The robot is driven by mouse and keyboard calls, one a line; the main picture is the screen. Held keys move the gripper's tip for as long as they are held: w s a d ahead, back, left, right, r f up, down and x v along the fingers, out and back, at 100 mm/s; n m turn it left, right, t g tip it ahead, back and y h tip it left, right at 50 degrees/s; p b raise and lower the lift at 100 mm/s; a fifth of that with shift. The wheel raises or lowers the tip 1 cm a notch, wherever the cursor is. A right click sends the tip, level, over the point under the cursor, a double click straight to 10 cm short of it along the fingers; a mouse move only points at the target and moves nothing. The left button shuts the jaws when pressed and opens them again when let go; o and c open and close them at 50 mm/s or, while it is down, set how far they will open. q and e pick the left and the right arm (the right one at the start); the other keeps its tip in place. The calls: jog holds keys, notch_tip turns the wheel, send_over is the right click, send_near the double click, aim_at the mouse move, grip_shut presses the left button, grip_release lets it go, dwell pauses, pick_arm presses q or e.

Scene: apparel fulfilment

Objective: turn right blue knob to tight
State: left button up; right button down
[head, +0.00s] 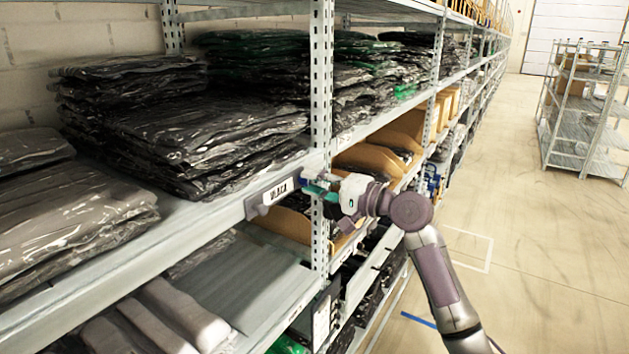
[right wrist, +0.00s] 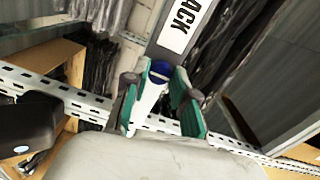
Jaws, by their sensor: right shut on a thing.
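The right blue knob (head: 303,183) sits at the right end of a grey label holder (head: 254,207) on the shelf's front edge, beside the upright. My right gripper (head: 316,188) reaches in from the right, with its teal-padded fingers at the knob. In the right wrist view the blue knob (right wrist: 159,74) shows between the two fingertips, just below the white label (right wrist: 180,25). The gripper is shut on the knob; the fingers partly cover its sides. The knob's exact turn angle cannot be told. My left gripper is not in view.
A perforated metal upright (head: 321,110) stands right beside the gripper. Black plastic-wrapped garments (head: 205,130) are stacked on the shelf above. Cardboard bins (head: 372,158) sit on the shelf behind the gripper. The aisle floor (head: 530,250) is clear; a wire cart (head: 580,110) stands far right.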

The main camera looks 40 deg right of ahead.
jog(key=c, duration=0.9)
grip_release()
jog(key=v, duration=1.2)
jog(key=shift+d+f, duration=0.1)
